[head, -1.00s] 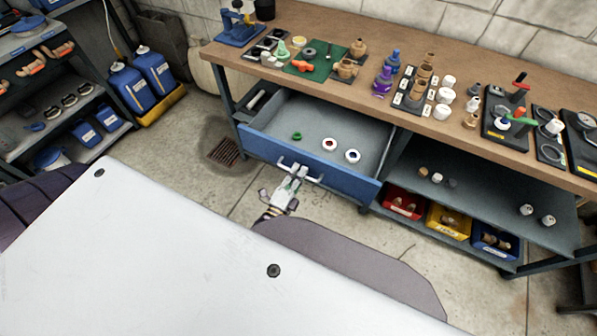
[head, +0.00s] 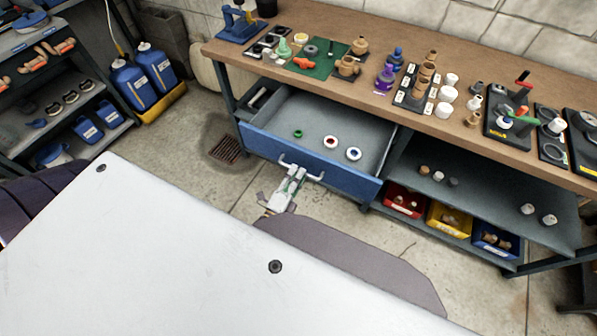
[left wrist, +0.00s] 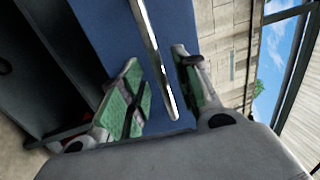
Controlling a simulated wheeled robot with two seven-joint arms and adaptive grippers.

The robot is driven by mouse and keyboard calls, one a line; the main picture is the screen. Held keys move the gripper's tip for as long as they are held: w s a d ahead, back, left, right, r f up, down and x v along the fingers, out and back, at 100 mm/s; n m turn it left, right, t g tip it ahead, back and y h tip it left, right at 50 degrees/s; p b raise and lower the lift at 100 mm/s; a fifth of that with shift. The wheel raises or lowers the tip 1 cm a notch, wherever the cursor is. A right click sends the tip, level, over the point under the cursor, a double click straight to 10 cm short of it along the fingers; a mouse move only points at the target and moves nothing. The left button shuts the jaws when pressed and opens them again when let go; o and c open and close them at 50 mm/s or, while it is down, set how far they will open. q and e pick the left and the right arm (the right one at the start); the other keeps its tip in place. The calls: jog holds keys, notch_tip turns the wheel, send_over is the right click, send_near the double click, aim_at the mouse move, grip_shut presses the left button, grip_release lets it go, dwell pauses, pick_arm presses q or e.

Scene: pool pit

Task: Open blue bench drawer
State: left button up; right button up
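The blue bench drawer (head: 330,172) stands pulled out from under the wooden bench top, with its grey inside showing. A green ring (head: 298,133), a red-and-white ring (head: 330,142) and a blue-and-white ring (head: 353,154) lie in it. Its pale bar handle (head: 312,176) is on the blue front. My left gripper (head: 290,184) is at the handle. In the left wrist view the green-padded fingers (left wrist: 160,88) are spread, with the metal handle bar (left wrist: 152,50) between them and gaps on both sides. The blue front (left wrist: 95,30) shows behind. My right gripper is not in view.
The bench top (head: 300,28) holds several pots, cups and tools. Red (head: 403,203), yellow (head: 447,222) and blue (head: 495,240) bins sit on the low shelf right of the drawer. Blue jugs (head: 132,85) stand at the left. Concrete floor lies open left of the drawer.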

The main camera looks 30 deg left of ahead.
pick_arm(q)
jog(key=s+f, duration=0.2)
jog(key=s, duration=0.7)
jog(key=shift+s+a, duration=0.15)
jog(key=shift+s, duration=0.2)
dwell(0.3)
jog(key=s+f+n+g, duration=0.3)
jog(key=f+n+g, duration=0.15)
jog(key=f, duration=0.95)
jog(key=s+f+n+g, duration=0.3)
jog(key=f+g, duration=0.2)
jog(key=f, duration=1)
jog(key=s+a+f+n+g, duration=0.4)
jog(key=s+a+f, duration=0.1)
jog(key=s+f, duration=0.3)
jog(key=s+a+f+n+g+y, duration=0.1)
jog(key=s+a+f+n+g, duration=0.3)
jog(key=s+f, duration=0.3)
jog(key=s+a+g, duration=0.1)
jog(key=s, duration=0.2)
jog(key=shift+s+a+f+y, duration=0.15)
jog(key=shift+a+f+y, duration=0.15)
jog(key=shift+a+f, duration=0.1)
